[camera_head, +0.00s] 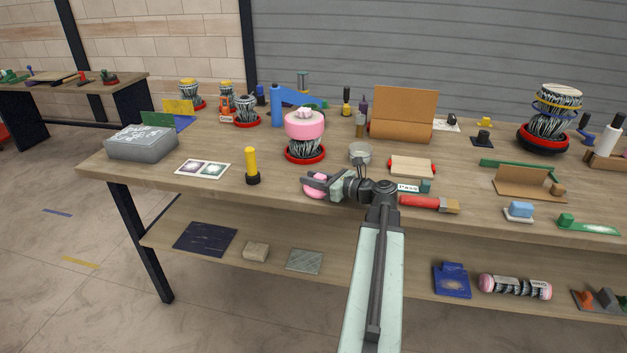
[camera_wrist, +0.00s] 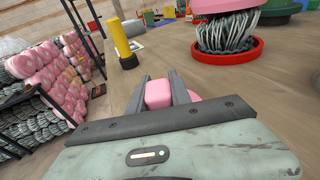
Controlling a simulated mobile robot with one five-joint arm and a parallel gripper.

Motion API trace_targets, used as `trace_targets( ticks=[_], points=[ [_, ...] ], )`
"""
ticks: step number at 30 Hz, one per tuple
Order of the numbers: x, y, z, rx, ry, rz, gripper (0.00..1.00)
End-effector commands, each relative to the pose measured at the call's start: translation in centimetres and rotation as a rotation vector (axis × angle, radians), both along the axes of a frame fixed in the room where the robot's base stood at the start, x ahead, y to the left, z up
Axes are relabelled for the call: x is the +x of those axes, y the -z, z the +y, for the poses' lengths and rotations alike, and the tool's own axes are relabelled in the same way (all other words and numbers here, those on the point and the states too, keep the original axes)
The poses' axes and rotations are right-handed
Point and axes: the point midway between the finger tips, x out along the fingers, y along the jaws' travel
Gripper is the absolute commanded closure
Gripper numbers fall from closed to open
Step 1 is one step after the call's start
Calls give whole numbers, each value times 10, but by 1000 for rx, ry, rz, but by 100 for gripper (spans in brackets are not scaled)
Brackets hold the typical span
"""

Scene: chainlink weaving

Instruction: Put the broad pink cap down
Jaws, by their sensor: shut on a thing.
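My gripper (camera_head: 313,182) is at the table's front edge, left of my arm, shut on the broad pink cap (camera_head: 316,192). In the wrist view the cap (camera_wrist: 158,94) shows between the two fingers (camera_wrist: 158,80), and more pink shows right of the right finger. The fingers hide part of it. I cannot tell whether the cap touches the table (camera_head: 220,190). A striped bundle with a pink top (camera_head: 304,125) stands upright in a red dish (camera_head: 305,155) behind the gripper; the dish also shows in the wrist view (camera_wrist: 228,54).
A yellow-handled tool (camera_head: 251,162) stands left of the gripper. A clear cup (camera_head: 360,152) is behind it, and a red-handled brush (camera_head: 425,203) lies to the right. Printed cards (camera_head: 203,169) lie left. Bare tabletop lies between the yellow tool and the red dish.

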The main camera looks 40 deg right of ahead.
Motion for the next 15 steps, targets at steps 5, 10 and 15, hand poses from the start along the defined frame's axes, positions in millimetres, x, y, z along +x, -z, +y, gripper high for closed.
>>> trace_targets(
  ticks=[5, 10, 15],
  points=[
    [0, 8, 0, 0, -1, 2, 100],
    [-2, 13, 0, -1, -2, 5, 100],
    [-3, 14, 1, 1, -2, 6, 53]
  ],
)
